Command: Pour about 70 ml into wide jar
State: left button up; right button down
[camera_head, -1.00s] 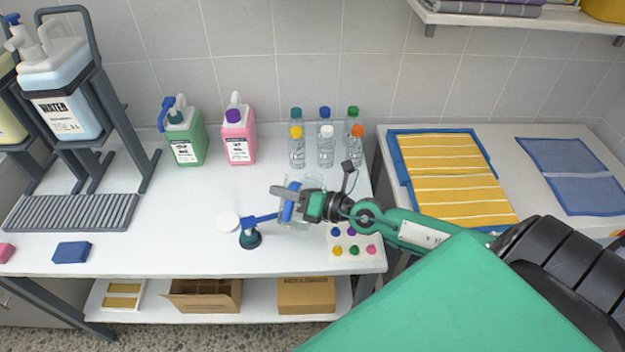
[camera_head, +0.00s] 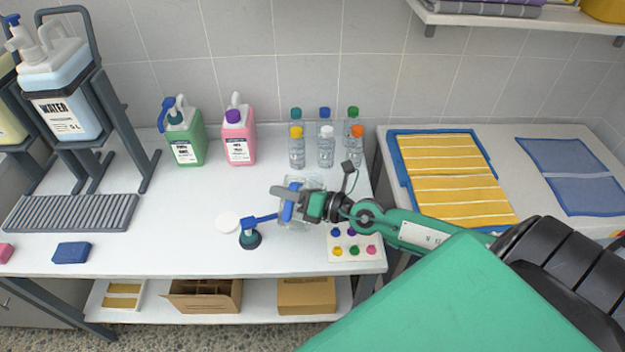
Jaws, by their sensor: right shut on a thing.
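My right gripper (camera_head: 284,200) reaches in from the right over the white bench, shut on a clear vessel (camera_head: 304,222) with a blue part (camera_head: 288,211). The gripper and wrist cover much of the vessel, so its outline, tilt and any liquid in it are hard to tell. I cannot tell whether a separate wide jar stands under the gripper. A round white lid (camera_head: 228,222) lies on the bench to the left. My left gripper is not in view.
Green (camera_head: 187,147) and pink (camera_head: 239,147) jugs stand at the back. Several clear bottles (camera_head: 326,150) with coloured caps stand right of them. A card with coloured caps (camera_head: 349,248) lies below my wrist. A blue sponge (camera_head: 72,253) lies front left.

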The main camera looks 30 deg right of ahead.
jog(key=shift+s+a, duration=0.1)
dwell(0.7)
jog(key=shift+s+a+f+n+p, duration=0.1)
jog(key=shift+s+a+n+p, duration=0.5)
jog(key=shift+n, duration=0.3)
jog(key=s+a+f+n+b, duration=0.2)
jog(key=s+a+f+n, duration=0.1)
jog(key=n, duration=0.4)
jog(key=shift+s+a+f+t, duration=0.35)
jog(key=shift+a+f, duration=0.5)
jog(key=shift+a, duration=0.4)
jog(key=shift+s, duration=0.1)
